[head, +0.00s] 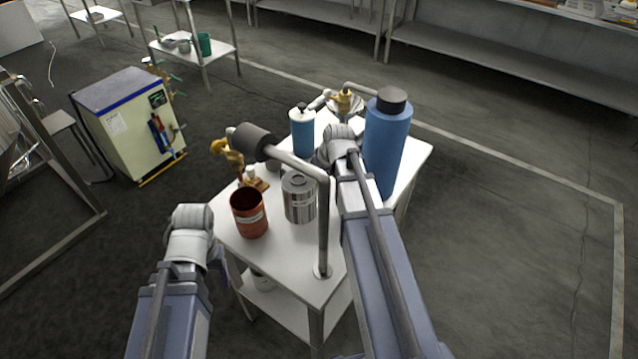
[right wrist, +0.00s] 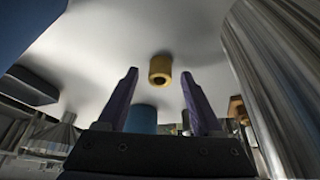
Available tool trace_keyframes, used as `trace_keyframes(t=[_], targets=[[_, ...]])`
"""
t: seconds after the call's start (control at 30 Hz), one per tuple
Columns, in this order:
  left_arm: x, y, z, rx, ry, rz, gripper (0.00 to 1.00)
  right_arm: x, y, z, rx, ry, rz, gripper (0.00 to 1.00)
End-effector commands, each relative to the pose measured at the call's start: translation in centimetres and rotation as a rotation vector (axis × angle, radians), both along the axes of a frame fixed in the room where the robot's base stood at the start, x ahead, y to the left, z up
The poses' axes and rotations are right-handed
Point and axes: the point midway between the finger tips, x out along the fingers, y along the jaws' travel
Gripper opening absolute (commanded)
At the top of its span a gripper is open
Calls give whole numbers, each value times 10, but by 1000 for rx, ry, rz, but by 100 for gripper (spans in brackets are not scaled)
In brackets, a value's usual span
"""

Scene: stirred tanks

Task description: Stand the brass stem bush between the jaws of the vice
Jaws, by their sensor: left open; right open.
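The brass stem bush (right wrist: 160,68) shows in the right wrist view as a short hollow brass cylinder on the white table. My right gripper (right wrist: 160,76) is open, with a purple finger on each side of the line to the bush; the bush appears ahead of the fingertips, not gripped. In the head view my right arm reaches over the table and hides its gripper and the bush. My left gripper (head: 222,262) is partly visible below its wrist, low at the left of the table, open and apart from the objects. I cannot make out the vice clearly.
The white table (head: 290,262) carries a copper-coloured pot (head: 249,213), a steel canister (head: 299,200), a tall blue bottle (head: 384,150), a smaller blue bottle (head: 302,135) and brass valve parts (head: 229,157). A bent grey pipe (head: 323,230) rises near its front. Floor to the right is clear.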

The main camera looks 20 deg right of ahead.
Motion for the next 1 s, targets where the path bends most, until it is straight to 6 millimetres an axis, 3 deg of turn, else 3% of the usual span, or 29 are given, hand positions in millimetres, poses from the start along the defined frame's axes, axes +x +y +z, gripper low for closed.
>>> trace_keyframes(t=[0.07,0.63,1.0], targets=[[0,0,1,0,0,0,65,0,0,1,0,0,0,65],[0,0,1,0,0,0,65,0,0,1,0,0,0,1],[0,0,0,0,0,0,65,0,0,1,0,0,0,0]])
